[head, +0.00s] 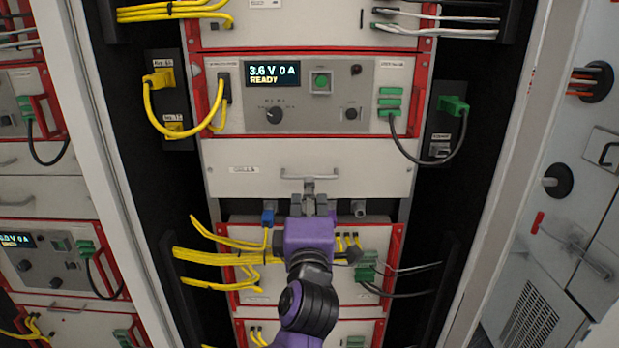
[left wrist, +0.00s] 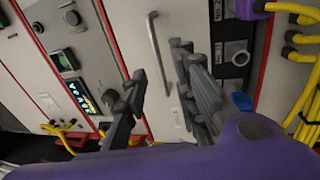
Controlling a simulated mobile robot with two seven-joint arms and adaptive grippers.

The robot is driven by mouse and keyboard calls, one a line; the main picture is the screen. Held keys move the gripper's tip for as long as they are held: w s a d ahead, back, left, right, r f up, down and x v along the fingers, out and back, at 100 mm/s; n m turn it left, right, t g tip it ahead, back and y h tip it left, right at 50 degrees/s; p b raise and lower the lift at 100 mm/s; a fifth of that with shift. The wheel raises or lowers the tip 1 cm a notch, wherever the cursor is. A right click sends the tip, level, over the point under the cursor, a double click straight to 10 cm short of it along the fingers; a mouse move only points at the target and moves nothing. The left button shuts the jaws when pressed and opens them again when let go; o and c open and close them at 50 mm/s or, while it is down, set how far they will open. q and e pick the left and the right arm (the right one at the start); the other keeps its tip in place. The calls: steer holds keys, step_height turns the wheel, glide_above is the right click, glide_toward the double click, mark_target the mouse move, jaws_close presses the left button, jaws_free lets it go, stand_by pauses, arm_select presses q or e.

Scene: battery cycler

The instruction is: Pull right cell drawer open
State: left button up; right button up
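The white drawer front (head: 355,178) spans the middle rack below the display panel, with a small label at its left. It looks flush with the rack; a small gap is hard to judge. Its grey bar handle (head: 290,175) is at the middle and also shows in the left wrist view (left wrist: 157,50). My left gripper (head: 309,190) is purple with dark grey fingers and sits at the handle. In the left wrist view, its fingers (left wrist: 160,75) are spread apart on either side of the handle's line, with nothing clamped. Contact is unclear. My right gripper is not in view.
Above the drawer is a panel with a lit display (head: 273,77) reading 3.6 V 0 A READY. Yellow cables (head: 215,258) and dark cables (head: 405,292) hang near the module below. A similar rack stands at left; a grey cabinet (head: 570,200) stands at right.

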mark_target(310, 143)
arm_select(q)
steer(key=w, duration=0.3)
steer(key=w+r, duration=0.1)
steer(key=w, duration=0.2)
steer(key=shift+r, duration=0.15)
steer(key=shift+c, duration=0.2)
jaws_close()
